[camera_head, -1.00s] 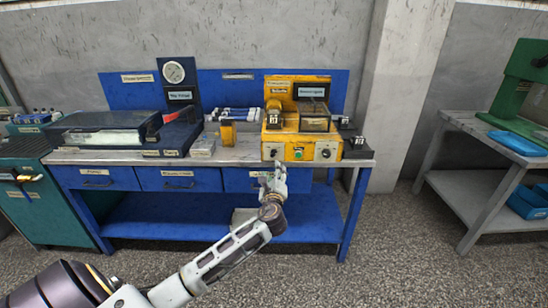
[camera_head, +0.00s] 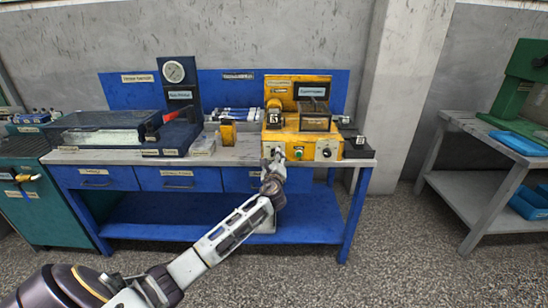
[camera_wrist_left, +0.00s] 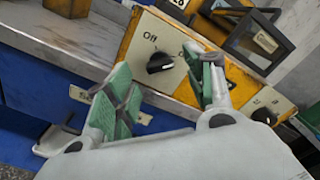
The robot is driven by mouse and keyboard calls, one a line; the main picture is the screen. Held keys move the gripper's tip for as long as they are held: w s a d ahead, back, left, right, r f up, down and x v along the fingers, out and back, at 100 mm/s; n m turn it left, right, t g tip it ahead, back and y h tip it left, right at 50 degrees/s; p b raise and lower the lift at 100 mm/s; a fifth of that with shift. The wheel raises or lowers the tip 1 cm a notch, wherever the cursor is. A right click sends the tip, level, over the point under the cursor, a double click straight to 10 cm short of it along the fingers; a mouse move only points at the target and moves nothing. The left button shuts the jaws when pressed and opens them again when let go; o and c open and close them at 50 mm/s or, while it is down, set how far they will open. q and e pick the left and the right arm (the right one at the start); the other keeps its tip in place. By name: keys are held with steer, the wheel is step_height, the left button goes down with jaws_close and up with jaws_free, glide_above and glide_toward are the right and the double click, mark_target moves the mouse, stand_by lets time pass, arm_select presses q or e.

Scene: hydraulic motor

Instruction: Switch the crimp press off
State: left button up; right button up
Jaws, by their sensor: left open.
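The yellow crimp press (camera_head: 308,136) stands at the right end of the blue workbench. My left gripper (camera_head: 272,158) is at the left part of its front panel and hides the left knob in the head view. In the left wrist view a black rotary knob (camera_wrist_left: 160,63) sits on a pale plate marked "Off" at its upper left; a second label to the right is mostly hidden by a finger. My left gripper (camera_wrist_left: 168,86) is open, its green-padded fingers on either side of the knob, apparently not closed on it. The knob's exact setting is hard to tell. My right gripper is not in view.
A green button (camera_head: 299,152) and another knob (camera_head: 326,153) are on the panel further right. A small yellow block (camera_head: 228,132) and a dark lidded machine (camera_head: 110,130) stand left on the bench. Blue drawers (camera_head: 190,179) lie below the bench top.

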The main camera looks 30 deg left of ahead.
mark_target(274, 155)
arm_select(q)
steer(key=shift+x, duration=1.7)
steer(key=shift+c, duration=0.2)
steer(key=c, duration=1)
